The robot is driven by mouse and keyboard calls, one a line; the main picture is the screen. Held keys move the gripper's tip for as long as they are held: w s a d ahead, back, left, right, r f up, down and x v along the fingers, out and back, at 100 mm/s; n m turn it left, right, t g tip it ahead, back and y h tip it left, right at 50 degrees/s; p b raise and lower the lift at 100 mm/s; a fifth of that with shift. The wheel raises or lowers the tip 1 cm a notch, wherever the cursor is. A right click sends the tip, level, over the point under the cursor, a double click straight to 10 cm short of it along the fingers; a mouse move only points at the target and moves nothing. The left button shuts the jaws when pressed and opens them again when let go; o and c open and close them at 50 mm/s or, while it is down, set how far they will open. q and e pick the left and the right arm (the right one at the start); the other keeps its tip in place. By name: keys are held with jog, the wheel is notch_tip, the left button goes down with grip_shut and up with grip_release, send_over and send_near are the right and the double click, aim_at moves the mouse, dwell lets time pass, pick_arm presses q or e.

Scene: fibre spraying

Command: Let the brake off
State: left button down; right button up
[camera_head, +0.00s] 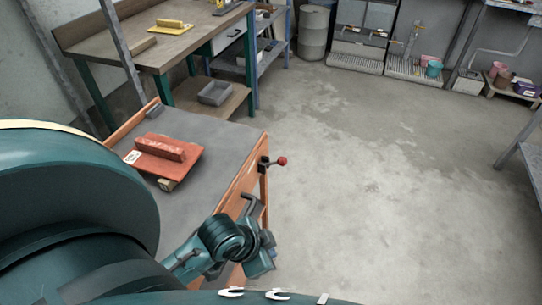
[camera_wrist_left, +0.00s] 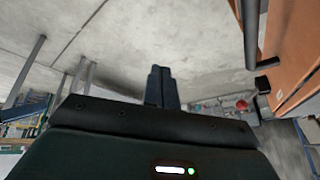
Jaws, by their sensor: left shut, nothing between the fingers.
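The brake is a short dark lever with a red ball knob (camera_head: 282,160), mounted on the right side of an orange cart (camera_head: 242,184) with a grey top. The knob points out to the right, away from the cart. In the left wrist view the red knob (camera_wrist_left: 241,105) is right of the fingers, and the orange side panel (camera_wrist_left: 290,45) is at the right edge. My left gripper (camera_head: 268,256) is beside the cart's near right corner, nearer to me than the lever and apart from it. Its fingers (camera_wrist_left: 160,84) are closed together and empty. My right gripper is not in view.
A red float (camera_head: 160,155) lies on the cart top. A dark bent handle (camera_head: 252,203) stands at the cart's near right corner, close to my left gripper. A workbench (camera_head: 150,50) stands behind the cart. The concrete floor (camera_head: 380,190) to the right is clear.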

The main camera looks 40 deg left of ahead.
pick_arm(q)
jog(key=w+a+r+m, duration=0.3)
jog(key=w+a+m, duration=0.3)
jog(key=a, duration=0.1)
jog(key=w+a+r+m+h, duration=0.1)
jog(key=w+a+r+m, duration=0.3)
jog(key=w+a+m, duration=0.1)
jog(key=w+a+r+m+h, duration=0.1)
jog(key=w+a+r+m, duration=0.2)
jog(key=w+a+m, duration=0.3)
jog(key=shift+w+a+r+m, duration=0.15)
jog(key=shift+a+r+m, duration=0.1)
jog(key=shift+a, duration=0.45)
jog(key=shift+w+a+r+m, duration=0.15)
jog(key=shift+a+m, duration=0.1)
jog(key=shift+a, duration=0.4)
jog(key=shift+w+a+r+t, duration=0.2)
jog(key=shift+r+t, duration=0.1)
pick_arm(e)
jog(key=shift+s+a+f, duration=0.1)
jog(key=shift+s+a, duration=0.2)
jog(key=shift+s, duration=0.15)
